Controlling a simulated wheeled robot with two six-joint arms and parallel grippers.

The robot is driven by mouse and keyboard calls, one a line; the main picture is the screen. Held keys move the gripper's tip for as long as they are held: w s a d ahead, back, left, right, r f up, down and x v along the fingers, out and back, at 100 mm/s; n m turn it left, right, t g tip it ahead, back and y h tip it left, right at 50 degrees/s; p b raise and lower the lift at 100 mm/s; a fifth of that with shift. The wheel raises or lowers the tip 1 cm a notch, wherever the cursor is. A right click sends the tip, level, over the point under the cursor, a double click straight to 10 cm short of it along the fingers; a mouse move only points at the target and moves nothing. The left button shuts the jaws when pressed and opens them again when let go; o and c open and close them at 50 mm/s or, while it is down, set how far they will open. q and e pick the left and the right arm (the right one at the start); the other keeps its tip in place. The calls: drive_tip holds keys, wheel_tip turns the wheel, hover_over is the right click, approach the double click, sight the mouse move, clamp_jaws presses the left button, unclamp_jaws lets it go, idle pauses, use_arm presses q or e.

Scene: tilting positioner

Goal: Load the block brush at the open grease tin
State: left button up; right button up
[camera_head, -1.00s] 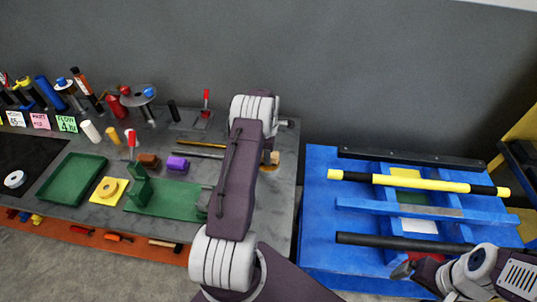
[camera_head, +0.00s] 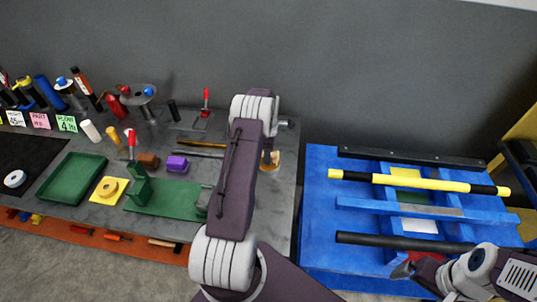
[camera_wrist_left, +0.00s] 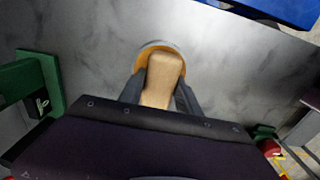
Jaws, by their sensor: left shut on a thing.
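The block brush (camera_wrist_left: 160,82), a pale wooden block, is between the two fingers of my left gripper (camera_wrist_left: 161,98) in the left wrist view. The gripper is shut on it. The open grease tin (camera_wrist_left: 144,56), a round grey rim with amber grease, lies under the brush's far end and is partly covered by it. Whether the bristles touch the grease is hidden. In the head view the tin (camera_head: 275,166) sits near the bench's right edge, and my left arm hides most of the gripper. My right gripper (camera_head: 403,270) is low at the right, far from the tin; its fingers are unclear.
The grey bench (camera_head: 285,200) also holds a green fixture (camera_head: 175,198), a purple block (camera_head: 177,163), a brown block (camera_head: 148,160), a green tray (camera_head: 72,178) and a yellow square piece (camera_head: 109,190). A blue frame (camera_head: 325,215) with a yellow-black bar (camera_head: 420,182) stands to the right.

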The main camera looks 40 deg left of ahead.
use_arm(q)
wheel_tip(320, 180, up, 7)
drive_tip(key=p, duration=0.5)
idle(0.8)
